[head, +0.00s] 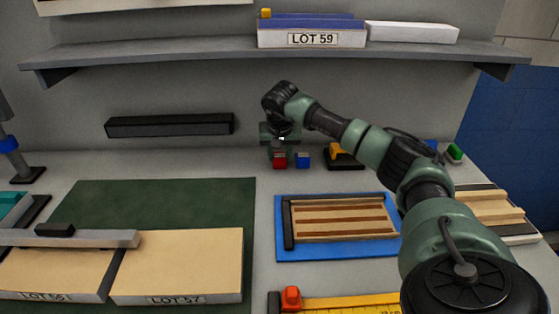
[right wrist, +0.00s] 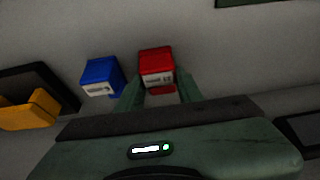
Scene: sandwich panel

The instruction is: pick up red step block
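The red step block (head: 279,161) stands on the bench near the back wall, just left of a small blue block (head: 302,160). My right gripper (head: 280,146) is directly above and behind it, pointing down. In the right wrist view the red step block (right wrist: 157,66) lies at the fingertips (right wrist: 160,88), with one finger on each side of its lower part. The fingers are apart and open. I cannot tell whether either touches the block. The blue block also shows in the right wrist view (right wrist: 101,77). My left gripper is not in view.
A yellow and black item (head: 344,156) stands right of the blue block. A blue tray (head: 282,255) with wooden strips lies in front. A dark bar (head: 170,125) is on the wall, below a shelf (head: 200,54). A green mat (head: 150,198) is at left.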

